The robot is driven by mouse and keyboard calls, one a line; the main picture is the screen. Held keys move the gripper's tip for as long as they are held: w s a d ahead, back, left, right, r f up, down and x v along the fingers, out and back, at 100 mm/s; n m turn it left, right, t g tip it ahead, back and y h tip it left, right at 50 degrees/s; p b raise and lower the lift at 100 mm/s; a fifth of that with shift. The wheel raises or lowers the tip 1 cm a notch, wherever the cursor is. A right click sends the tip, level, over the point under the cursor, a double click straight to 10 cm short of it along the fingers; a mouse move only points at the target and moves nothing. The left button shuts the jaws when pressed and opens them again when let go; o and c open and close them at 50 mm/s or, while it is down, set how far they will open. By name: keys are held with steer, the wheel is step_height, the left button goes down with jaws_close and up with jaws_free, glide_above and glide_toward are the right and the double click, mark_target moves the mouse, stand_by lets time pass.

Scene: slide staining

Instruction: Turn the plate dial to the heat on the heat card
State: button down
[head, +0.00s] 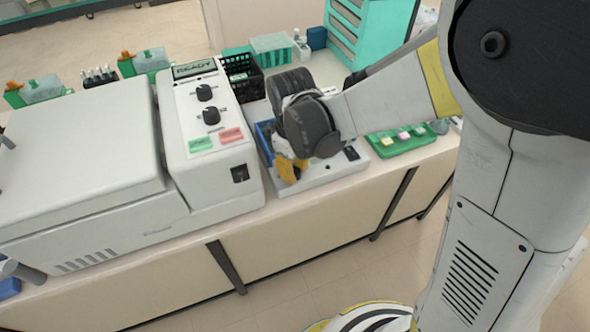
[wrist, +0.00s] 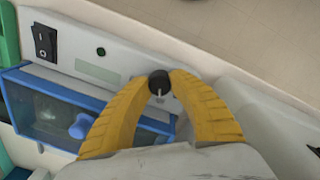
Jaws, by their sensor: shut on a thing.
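The plate dial (wrist: 159,84) is a small black knob with a pale pointer line, on the pale front of the plate unit (wrist: 70,52). My gripper (wrist: 160,78) has its two yellow fingers closed on the dial, one on each side. In the head view my gripper (head: 290,170) reaches down at the front of the unit (head: 322,182), and my wrist hides the dial and much of the unit. The pointer is directed towards the bottom of the wrist picture. I cannot make out a heat card in either view.
A large white machine (head: 85,150) with two black knobs and a "READY" display (head: 194,68) stands close on the left. A green tray (head: 400,139) lies right of the unit. A black rocker switch (wrist: 45,42) sits on the unit's front. Racks stand behind.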

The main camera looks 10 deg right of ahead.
mark_target(294, 173)
steer(key=c, duration=1.1)
jaws_free()
steer(key=shift+c, duration=0.2)
step_height(294, 173, up, 12)
steer(key=shift+s+a, duration=0.2)
steer(key=shift+s, duration=0.05)
steer(key=shift+d, duration=0.1)
steer(key=s+d+r+m+t, duration=0.2)
steer(key=s+d+m+t, duration=0.4)
steer(key=s+d+m, duration=0.3)
steer(key=s+d, duration=0.1)
steer(key=d, duration=0.3)
steer(key=shift+s+d+r+m+t, duration=0.15)
steer(key=shift+d+r+m+t, duration=0.1)
steer(key=shift+d+m+t, duration=0.15)
